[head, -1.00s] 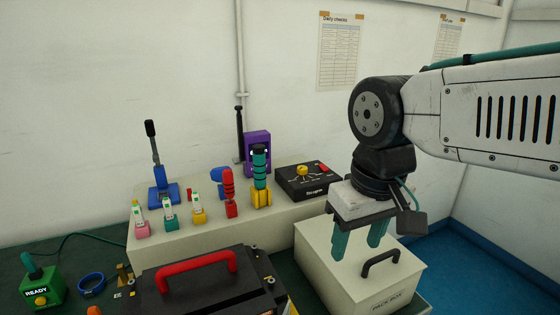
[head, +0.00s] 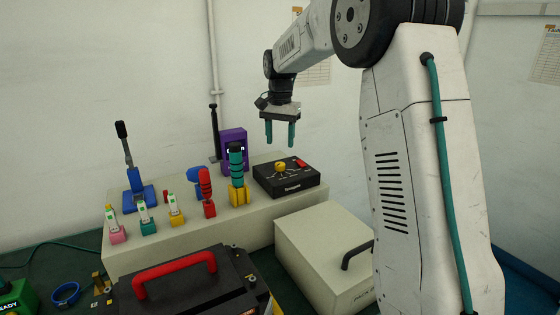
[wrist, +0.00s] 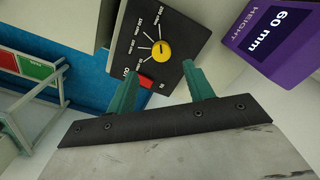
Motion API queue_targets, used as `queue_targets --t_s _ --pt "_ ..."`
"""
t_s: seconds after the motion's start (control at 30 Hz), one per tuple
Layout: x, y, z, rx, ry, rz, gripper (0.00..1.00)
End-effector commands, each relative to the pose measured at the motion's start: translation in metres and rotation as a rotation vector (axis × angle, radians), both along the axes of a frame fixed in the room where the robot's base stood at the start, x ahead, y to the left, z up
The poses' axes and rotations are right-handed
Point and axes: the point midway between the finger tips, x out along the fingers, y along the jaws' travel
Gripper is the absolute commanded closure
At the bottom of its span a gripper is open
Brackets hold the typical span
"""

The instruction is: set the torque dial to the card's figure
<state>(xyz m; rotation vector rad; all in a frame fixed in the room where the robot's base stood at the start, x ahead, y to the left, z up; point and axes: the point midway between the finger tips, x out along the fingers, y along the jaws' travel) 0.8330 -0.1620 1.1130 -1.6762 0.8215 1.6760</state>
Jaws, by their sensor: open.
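The torque dial is a yellow knob (head: 280,163) on a black box (head: 286,183) at the right end of the raised shelf. In the wrist view the knob (wrist: 161,50) has a printed scale around it, and a red switch (wrist: 146,82) sits beside it on the box. The scale figures are too small to read surely. My gripper (head: 281,136) hangs above the box with its teal fingers pointing down, open and empty, apart from the knob. I cannot tell which paper is the card; a sheet (head: 312,60) on the wall is partly hidden by my arm.
A purple block (head: 233,143), reading "HEIGHT 60 mm" in the wrist view, stands left of the dial box. A teal-and-black tool (head: 236,165) in a yellow holder stands nearby. A pale box (head: 315,245) with a black handle and a black case (head: 190,285) stand in front.

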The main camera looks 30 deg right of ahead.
Motion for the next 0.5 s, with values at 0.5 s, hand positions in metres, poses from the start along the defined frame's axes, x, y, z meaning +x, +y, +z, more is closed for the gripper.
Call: queue_targets --t_s 0.5 --pt "0.004 -0.002 -0.069 0.000 0.003 -0.009 0.48"
